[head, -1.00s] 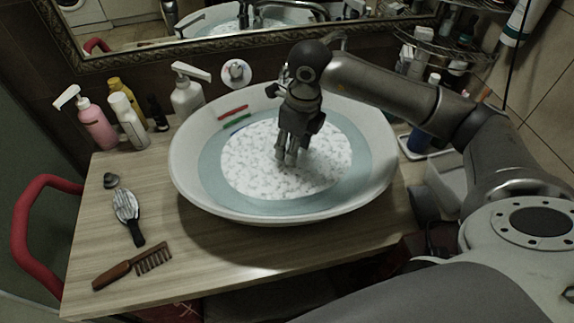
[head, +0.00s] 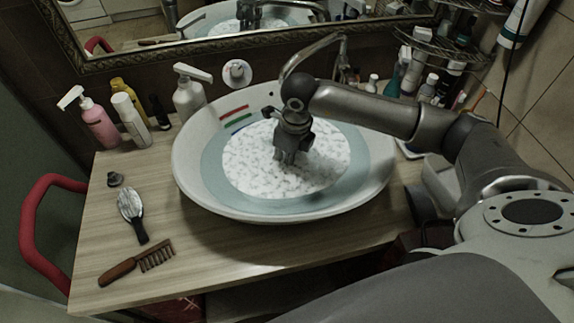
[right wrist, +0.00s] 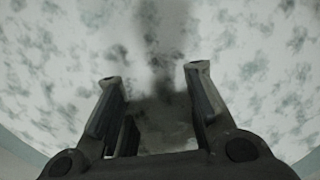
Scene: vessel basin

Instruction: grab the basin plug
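The white basin (head: 377,172) stands on the wooden counter, holding bluish water with white, grey-flecked foam (head: 250,165). My right gripper (head: 290,160) points down into the basin, its fingertips at or just in the foam. In the right wrist view its two fingers (right wrist: 153,78) are apart, with only foam and a dark blurred patch visible between them. I see no plug in the basin; the foam hides the bottom. My left gripper is not in view.
A faucet (head: 315,52) arches behind the basin. Bottles and a pink pump bottle (head: 98,125) stand at the back left. A hairbrush (head: 131,205) and brown comb (head: 138,264) lie at the left front. Crowded shelves (head: 440,50) are at the right. The front counter is clear.

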